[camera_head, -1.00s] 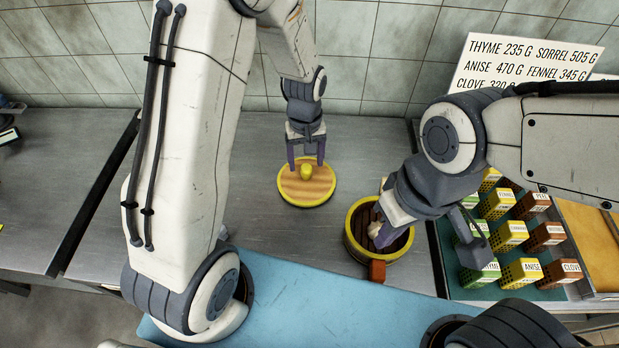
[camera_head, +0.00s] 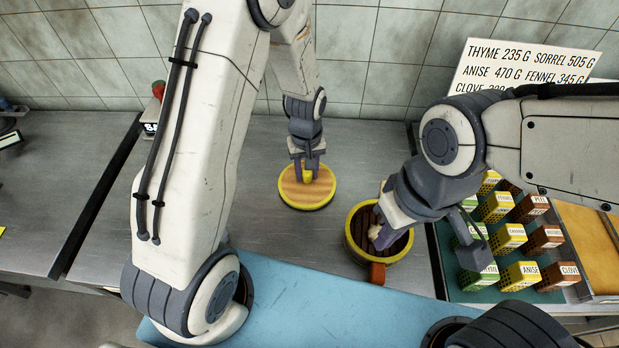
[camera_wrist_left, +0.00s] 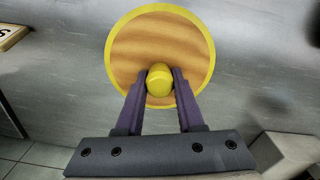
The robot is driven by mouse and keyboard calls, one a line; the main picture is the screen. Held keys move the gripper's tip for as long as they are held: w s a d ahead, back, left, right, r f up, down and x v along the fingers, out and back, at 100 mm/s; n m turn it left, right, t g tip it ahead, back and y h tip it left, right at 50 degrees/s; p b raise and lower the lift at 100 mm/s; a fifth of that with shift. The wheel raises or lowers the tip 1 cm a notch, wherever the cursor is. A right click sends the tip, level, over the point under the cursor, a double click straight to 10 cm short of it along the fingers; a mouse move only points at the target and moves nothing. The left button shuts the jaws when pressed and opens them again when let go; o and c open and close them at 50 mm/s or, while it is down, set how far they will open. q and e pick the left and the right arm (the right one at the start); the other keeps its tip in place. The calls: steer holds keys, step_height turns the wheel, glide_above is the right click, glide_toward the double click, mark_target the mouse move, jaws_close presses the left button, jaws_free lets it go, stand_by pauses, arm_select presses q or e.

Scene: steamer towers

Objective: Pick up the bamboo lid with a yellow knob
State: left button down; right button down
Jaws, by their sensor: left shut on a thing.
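The round bamboo lid (camera_head: 297,197) has a yellow rim and a yellow knob (camera_head: 307,177). It looks flat on the grey counter, left of the basket. My left gripper (camera_head: 307,172) comes down over it, its fingers shut on the knob.
The basket has a dark slatted inside and an orange-brown block (camera_head: 377,274) at its front. Labelled spice boxes (camera_head: 508,238) stand in rows on a green tray at right. A weights sign (camera_head: 520,65) stands behind. Bare counter (camera_head: 260,230) lies left of the basket.

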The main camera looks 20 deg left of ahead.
arm_select(q)
step_height(320, 180, up, 4)
steer(key=shift+f+b, duration=0.1)
steer(key=shift+b, duration=0.35)
steer(key=s+d+r+b, duration=0.1)
steer(key=s+d+r, duration=0.3)
steer(key=d+r, duration=0.3)
steer(key=d, duration=0.4)
steer(key=shift+b, duration=0.35)
steer(key=c, duration=1.5)
jaws_free()
jaws_close()
